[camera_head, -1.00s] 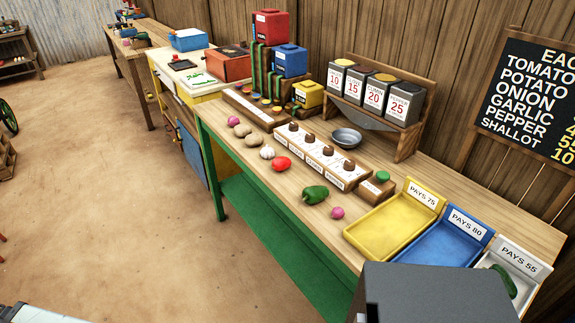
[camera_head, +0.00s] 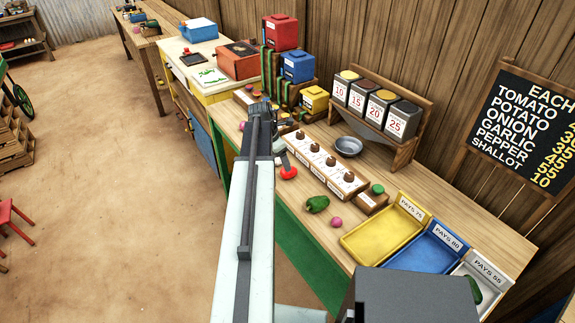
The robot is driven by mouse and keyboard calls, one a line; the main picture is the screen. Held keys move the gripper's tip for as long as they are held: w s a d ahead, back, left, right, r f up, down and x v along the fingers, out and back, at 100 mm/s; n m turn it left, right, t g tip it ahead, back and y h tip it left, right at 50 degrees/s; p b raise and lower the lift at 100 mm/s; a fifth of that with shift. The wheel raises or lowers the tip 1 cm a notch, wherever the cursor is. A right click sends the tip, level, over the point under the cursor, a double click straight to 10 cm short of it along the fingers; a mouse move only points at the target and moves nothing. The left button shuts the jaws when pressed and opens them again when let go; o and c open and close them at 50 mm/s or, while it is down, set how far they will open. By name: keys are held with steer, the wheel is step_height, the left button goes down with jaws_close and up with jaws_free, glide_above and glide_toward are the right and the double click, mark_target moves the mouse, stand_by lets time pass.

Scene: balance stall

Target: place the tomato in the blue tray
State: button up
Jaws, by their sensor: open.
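The red tomato (camera_head: 288,173) lies on the wooden table, left of the green pepper (camera_head: 317,204). My arm reaches up over the table's left part, and my gripper (camera_head: 262,113) is at its far end, beyond and above the tomato. It is open; I see nothing between its jaws. The blue tray (camera_head: 408,260), labelled PAYS 80, stands between the yellow and white trays. Its visible floor is empty, and its near part is hidden by a grey box shape.
The yellow tray (camera_head: 362,243) is empty; the white tray (camera_head: 470,268) holds a green pepper. A pink shallot (camera_head: 336,222), a wooden block with knobs (camera_head: 318,166) and a metal bowl (camera_head: 348,146) are on the table. My arm hides produce on the left.

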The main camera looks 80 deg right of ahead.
steer(key=shift+s+d+r, duration=0.1)
steer(key=shift+s+d, duration=0.15)
steer(key=shift+s, duration=0.65)
steer(key=b+x, duration=0.8)
steer(key=shift+w+a, duration=0.2)
steer(key=shift+w, duration=0.2)
jaws_close()
steer(key=shift+r+p, duration=0.8)
steer(key=shift+p, duration=0.1)
steer(key=p+v, duration=0.2)
steer(key=shift+s+a+r, duration=0.15)
steer(key=shift+a+r, duration=0.05)
steer(key=shift+r, duration=0.05)
steer(key=w+a+r+p, duration=0.1)
steer(key=w+a, duration=0.2)
steer(key=a, duration=1.1)
steer(key=shift+a, duration=0.4)
